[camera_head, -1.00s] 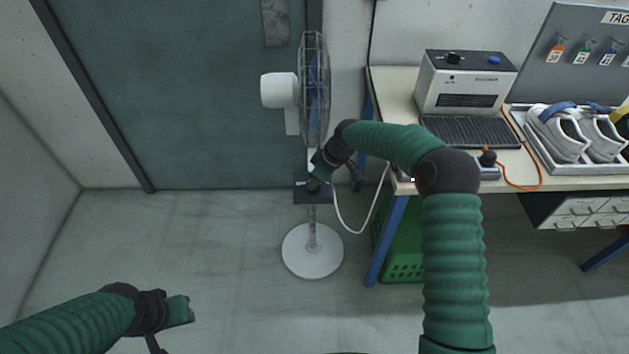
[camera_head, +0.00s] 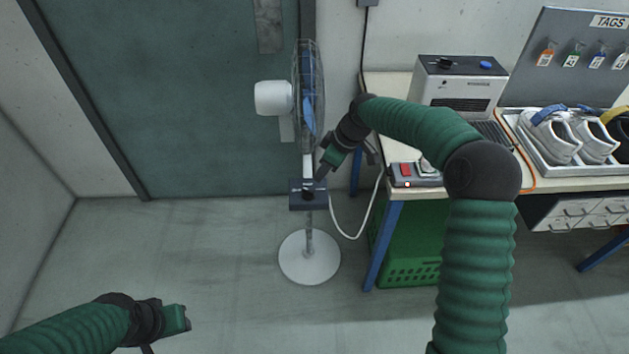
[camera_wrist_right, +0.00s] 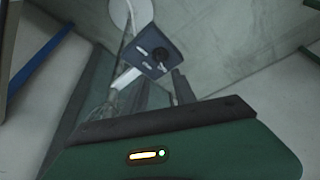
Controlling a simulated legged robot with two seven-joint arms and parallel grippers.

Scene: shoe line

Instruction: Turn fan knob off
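The standing fan has a blue-bladed caged head (camera_head: 308,90) seen edge-on. A dark control box (camera_head: 308,203) sits on its pole, with a black knob (camera_head: 307,194) on top. The box (camera_wrist_right: 146,40) and round knob (camera_wrist_right: 160,55) also show in the right wrist view; I cannot read the knob's setting. My right gripper (camera_head: 322,170) is just above and right of the box, apart from the knob. Its two dark fingers (camera_wrist_right: 140,84) stand apart with nothing gripped. My left gripper (camera_head: 180,319) is low at the left, far from the fan; its fingers are not clear.
A white cable (camera_head: 345,234) hangs beside the pole. A green crate (camera_head: 412,270) is under the bench. Floor left of the fan is clear.

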